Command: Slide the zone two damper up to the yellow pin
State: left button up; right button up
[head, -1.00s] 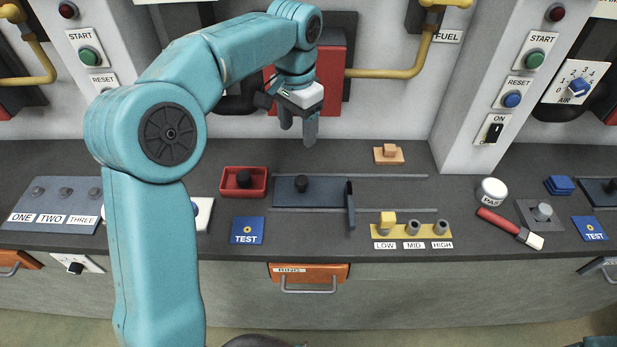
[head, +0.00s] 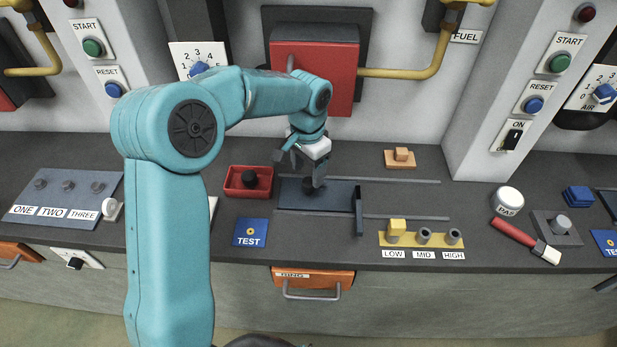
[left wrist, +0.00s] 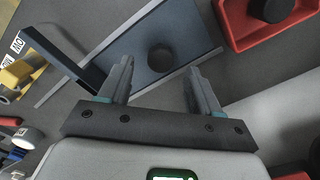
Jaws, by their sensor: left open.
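The damper is a blue-grey sliding plate (head: 333,196) between two rails, with a round black knob (head: 309,190) and an upright dark fin (head: 359,211) at its right end. The yellow pin (head: 397,227) stands at LOW on a yellow strip, to the right of the fin and nearer the front, with a gap between. My left gripper (head: 300,174) is open and points down just above the knob, partly covering it. In the left wrist view the knob (left wrist: 160,57) lies between and beyond the open fingertips (left wrist: 160,80). My right gripper is not in view.
A red tray (head: 233,190) with a black knob lies left of the plate. A blue TEST card (head: 250,232) lies in front. A wooden block (head: 401,155) sits behind the rails. The rails right of the fin look clear.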

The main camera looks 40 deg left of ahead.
aim_at(309, 181)
pick_arm(q)
jog(key=f, duration=0.3)
jog(key=shift+w+f, duration=0.1)
jog(key=shift+w, duration=0.2)
jog(key=shift+f, duration=0.35)
jog(key=shift+s+f, duration=0.1)
jog(key=shift+s, duration=0.1)
jog(key=shift+w+f, duration=0.1)
jog(key=shift+w, duration=0.05)
grip_shut()
jog(key=w+d, duration=0.2)
jog(key=d, duration=0.1)
jog(key=w+d, duration=0.1)
jog(key=d, duration=0.1)
jog(key=shift+a, duration=0.1)
